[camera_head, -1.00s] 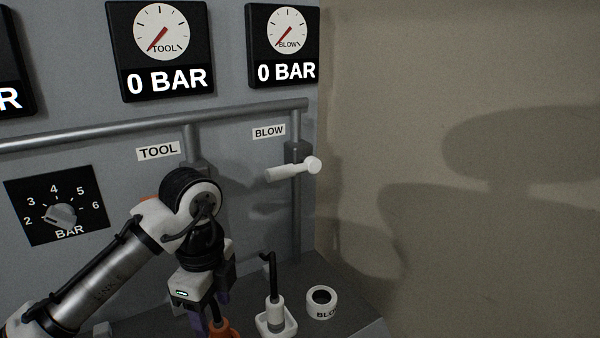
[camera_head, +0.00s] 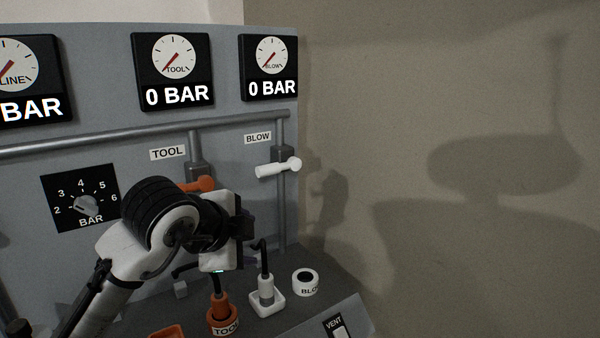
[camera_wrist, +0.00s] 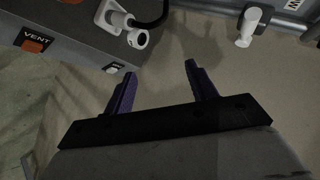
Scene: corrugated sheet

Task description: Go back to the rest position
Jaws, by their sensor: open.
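My gripper (camera_wrist: 157,80) shows in the wrist view with its two purple fingers spread apart and nothing between them. In the head view my arm is bent in front of the grey panel (camera_head: 25,185), and its fingers are mostly hidden behind the wrist. The orange TOOL fitting (camera_head: 222,318) stands on the bench below my wrist, with a dark hose rising from it. The white hose fitting (camera_head: 267,297) sits in its square white base to the right. The gripper is clear of both fittings.
The white BLOW ring (camera_head: 306,283) and VENT switch (camera_head: 338,330) are on the bench (camera_head: 330,308). An orange valve handle (camera_head: 195,184) is close behind my wrist; a white handle (camera_head: 277,168) is right of it. Gauges (camera_head: 173,72) read 0 BAR. Free room lies right, before the wall.

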